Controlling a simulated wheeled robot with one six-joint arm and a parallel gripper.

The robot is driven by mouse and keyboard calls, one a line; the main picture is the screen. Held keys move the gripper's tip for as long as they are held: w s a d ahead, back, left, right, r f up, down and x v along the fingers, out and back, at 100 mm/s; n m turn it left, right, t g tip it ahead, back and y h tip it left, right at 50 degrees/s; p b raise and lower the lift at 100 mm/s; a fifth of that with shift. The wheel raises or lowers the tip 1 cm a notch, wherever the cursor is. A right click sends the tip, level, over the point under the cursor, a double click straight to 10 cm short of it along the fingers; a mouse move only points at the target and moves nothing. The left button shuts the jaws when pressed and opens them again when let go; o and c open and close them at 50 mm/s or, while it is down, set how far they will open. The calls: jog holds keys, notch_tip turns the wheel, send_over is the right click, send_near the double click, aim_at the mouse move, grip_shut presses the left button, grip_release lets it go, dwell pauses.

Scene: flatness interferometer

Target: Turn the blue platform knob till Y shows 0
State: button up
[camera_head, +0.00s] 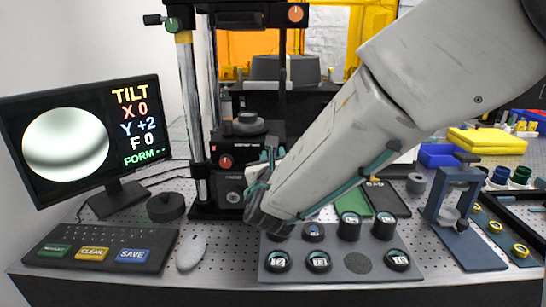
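The monitor (81,140) at the left reads TILT, X 0, Y +2, F 0 and FORM with dashes, beside a round grey image with soft dark bands. The interferometer stand (194,110) rises at the centre, with a red knob (225,161) on its front. I see no blue platform knob; it may be hidden behind my gripper. My gripper (262,186) is in front of the stand's lower right part, close to it. Its fingers are small and partly covered by my arm, so I cannot tell whether they are open or touching anything.
A green knob (172,25) and an orange knob (295,13) sit high on the stand. A dark tray (340,274) with several round parts lies below my arm. A keyboard (100,246) and a mouse (190,253) lie at front left. A blue-grey frame (453,205) stands at right.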

jog(key=shift+n, duration=1.3)
jog(key=o, duration=1)
jog(key=shift+c, duration=0.2)
jog(key=s, duration=0.7)
jog(key=shift+s+a, duration=0.15)
jog(key=shift+s, duration=0.25)
